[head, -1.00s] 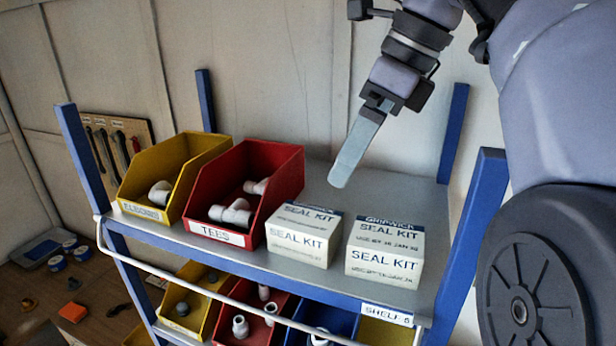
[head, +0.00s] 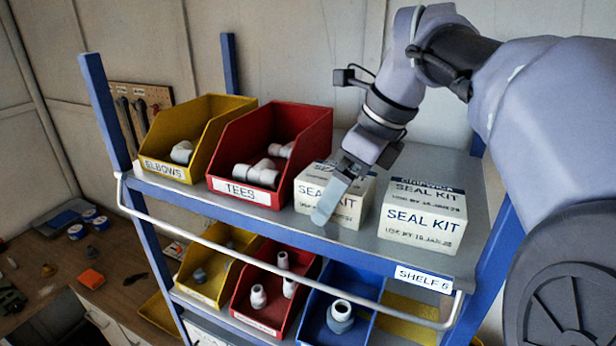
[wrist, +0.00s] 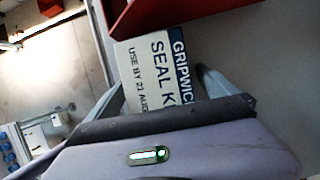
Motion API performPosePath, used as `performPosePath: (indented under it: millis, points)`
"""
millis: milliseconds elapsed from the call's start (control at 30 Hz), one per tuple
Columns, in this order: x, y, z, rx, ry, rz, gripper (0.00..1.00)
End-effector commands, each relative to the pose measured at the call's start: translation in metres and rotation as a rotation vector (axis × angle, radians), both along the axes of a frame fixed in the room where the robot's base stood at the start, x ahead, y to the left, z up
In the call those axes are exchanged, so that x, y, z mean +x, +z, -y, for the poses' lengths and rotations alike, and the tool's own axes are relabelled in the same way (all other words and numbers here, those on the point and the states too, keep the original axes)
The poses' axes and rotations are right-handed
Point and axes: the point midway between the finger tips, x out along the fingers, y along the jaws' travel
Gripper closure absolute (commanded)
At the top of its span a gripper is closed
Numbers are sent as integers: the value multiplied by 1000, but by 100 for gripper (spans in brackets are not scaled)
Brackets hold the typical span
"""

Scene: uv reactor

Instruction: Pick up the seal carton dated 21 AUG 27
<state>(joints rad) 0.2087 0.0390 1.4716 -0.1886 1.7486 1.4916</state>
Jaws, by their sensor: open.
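The seal carton dated 21 AUG (wrist: 150,75) is white with a dark blue band. Its "USE BY 21 AUG" line shows in the wrist view; the year is hidden by my gripper. In the head view it is the left carton (head: 352,210) on the top shelf, partly covered by my gripper (head: 328,204). My gripper is open and points down over the carton's front. In the wrist view the carton appears between the two fingers. A second seal carton (head: 425,218) stands to its right, with a use-by line that seems to read JAN 28.
A red TEES bin (head: 306,150) stands close left of the dated carton, with a yellow ELBOWS bin (head: 222,135) beyond it. A pale rail (head: 270,262) runs along the shelf front. Blue posts (head: 105,110) rise at the corners. More bins fill the lower shelf.

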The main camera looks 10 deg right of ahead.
Motion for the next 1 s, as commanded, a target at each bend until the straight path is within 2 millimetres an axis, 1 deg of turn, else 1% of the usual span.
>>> performPosePath:
  millis: [67,100,167,200,267,400,467,500,767,867,967,1000]
  points:
    - [0,1,0,0,0,0,2]
    - [0,1,0,0,0,0,4]
    - [0,1,0,0,0,0,16]
    - [0,1,0,0,0,0,23]
    - [0,1,0,0,0,0,35]
    - [0,1,0,0,0,0,63]
    - [0,1,0,0,0,0,74]
    - [0,1,0,0,0,0,82]
    - [0,4,0,1,0,1,82]
    - [0,18,0,1,1,2,82]
    - [1,43,0,0,1,3,82]
    - [1,54,0,0,0,4,82]
